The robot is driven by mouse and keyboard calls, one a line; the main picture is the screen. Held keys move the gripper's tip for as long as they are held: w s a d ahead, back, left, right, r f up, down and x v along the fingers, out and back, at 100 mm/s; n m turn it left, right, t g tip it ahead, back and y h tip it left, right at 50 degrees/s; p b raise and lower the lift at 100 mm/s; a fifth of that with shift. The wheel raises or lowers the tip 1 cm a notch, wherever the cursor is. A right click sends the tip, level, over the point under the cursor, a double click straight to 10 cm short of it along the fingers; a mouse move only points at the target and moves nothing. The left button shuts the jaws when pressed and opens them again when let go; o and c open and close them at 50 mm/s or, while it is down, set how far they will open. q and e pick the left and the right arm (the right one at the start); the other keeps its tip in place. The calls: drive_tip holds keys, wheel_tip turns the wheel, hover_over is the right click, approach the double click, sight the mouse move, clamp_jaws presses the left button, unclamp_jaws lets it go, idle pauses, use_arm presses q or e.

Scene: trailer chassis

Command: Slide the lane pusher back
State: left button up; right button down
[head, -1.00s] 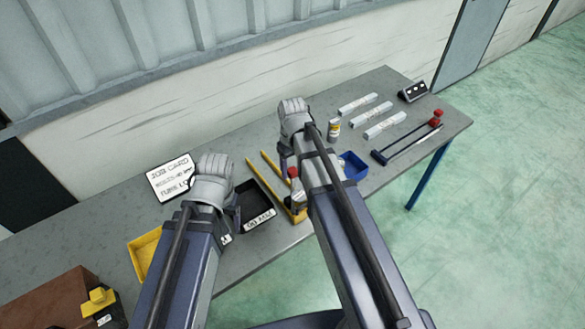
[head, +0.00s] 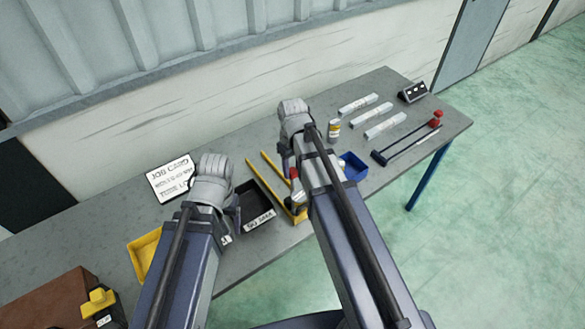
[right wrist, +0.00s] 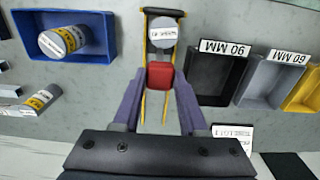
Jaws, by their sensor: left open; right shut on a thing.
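The lane pusher's red block (right wrist: 160,75) sits between the two yellow rails (right wrist: 164,106) of the lane. My right gripper (right wrist: 159,82) is shut on this block, with one purple finger on each side. A round labelled can (right wrist: 162,34) stands in the lane beyond the block, at the lane's end. In the head view the red block (head: 295,175) is partly hidden by my right arm, and the rails (head: 268,180) run toward the table's front edge. My left gripper (head: 236,214) is open beside the dark bin, mostly hidden by its own wrist.
A black 90 MM bin (right wrist: 216,75) and a grey 60 MM bin (right wrist: 267,82) lie beside the lane. A blue bin (right wrist: 65,20) holds a can.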

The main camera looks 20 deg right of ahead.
idle(0.5)
drive_tip(key=w+a, duration=0.4)
drive_tip(key=w, duration=0.7)
drive_tip(key=w+a, duration=0.4)
drive_tip(key=w, duration=0.7)
drive_tip(key=shift+w, duration=0.35)
drive_tip(key=shift+w+a, duration=0.1)
drive_tip(key=shift+c, duration=2.2)
unclamp_jaws()
wheel_tip(320, 180, up, 8)
drive_tip(key=p, duration=0.7)
drive_tip(key=shift+p, duration=0.4)
drive_tip(key=shift+f, duration=0.15)
